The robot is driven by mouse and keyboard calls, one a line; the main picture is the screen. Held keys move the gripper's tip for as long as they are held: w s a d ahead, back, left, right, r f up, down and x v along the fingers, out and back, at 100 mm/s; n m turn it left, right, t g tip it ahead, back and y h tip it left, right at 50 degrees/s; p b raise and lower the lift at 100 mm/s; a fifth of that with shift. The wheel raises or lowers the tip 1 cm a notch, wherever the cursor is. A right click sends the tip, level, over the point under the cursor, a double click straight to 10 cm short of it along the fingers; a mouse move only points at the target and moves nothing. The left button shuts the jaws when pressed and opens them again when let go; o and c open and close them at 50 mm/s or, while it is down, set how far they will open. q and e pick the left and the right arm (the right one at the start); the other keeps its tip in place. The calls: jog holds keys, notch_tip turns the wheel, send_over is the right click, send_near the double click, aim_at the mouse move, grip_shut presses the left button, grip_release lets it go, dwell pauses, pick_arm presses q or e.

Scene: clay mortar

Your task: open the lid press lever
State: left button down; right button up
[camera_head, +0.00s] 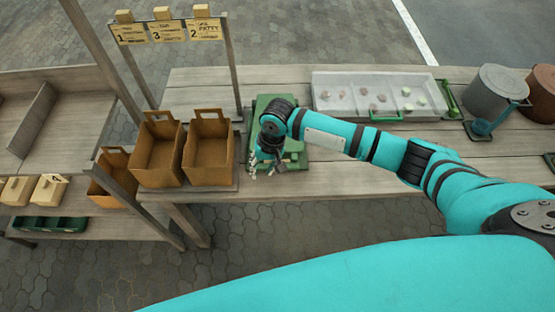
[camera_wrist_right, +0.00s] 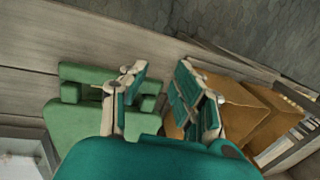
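The green press (camera_head: 295,156) stands on the wooden table, right of the brown paper bags, partly hidden behind my right arm. In the right wrist view, the press (camera_wrist_right: 80,122) is at the left, with a raised green bar (camera_wrist_right: 82,74) along its far edge. I cannot clearly tell which part is the lever or whether the lid is shut. My right gripper (camera_head: 267,168) points down at the front left side of the press. In the wrist view its two fingers (camera_wrist_right: 162,78) are spread with nothing visible between them. My left gripper is not in view.
Two brown bags (camera_head: 208,150) stand on a board just left of the press. A white tray (camera_head: 378,95) with several small pieces lies behind my arm. A grey pot (camera_head: 492,92) is at the right. A sign rack (camera_head: 168,31) rises behind the bags.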

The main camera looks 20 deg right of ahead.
jog(key=shift+o, duration=0.5)
jog(key=s+a+f+t+y+b, duration=0.1)
jog(key=s+a+f+y+b, duration=0.3)
jog(key=a, duration=0.6)
notch_tip(320, 180, down, 3)
jog(key=s+y, duration=0.1)
jog(key=s, duration=0.1)
jog(key=shift+s+a+b, duration=0.25)
jog(key=shift+s+b, duration=0.05)
jog(key=shift+s, duration=0.05)
jog(key=s+a+m+t+y+b, duration=0.3)
jog(key=t+y+b, duration=0.1)
jog(key=t+b, duration=0.1)
jog(key=s+d+r+m+t+h+b, duration=0.15)
jog(key=d+m+t+h+b, duration=0.35)
jog(key=d, duration=0.5)
jog(key=s+d+m+t+h+b, duration=0.35)
jog(key=d+m+t, duration=0.3)
jog(key=d, duration=0.45)
jog(key=shift+n+h, duration=0.35)
jog(key=shift+h, duration=0.2)
jog(key=w+p, duration=0.1)
jog(key=w, duration=0.4)
jog(key=w+a+p, duration=0.1)
jog(key=w+p, duration=0.1)
jog(key=w, duration=0.4)
jog(key=w+a+p, duration=0.1)
jog(key=w, duration=0.5)
jog(key=shift+a, duration=0.25)
grip_shut()
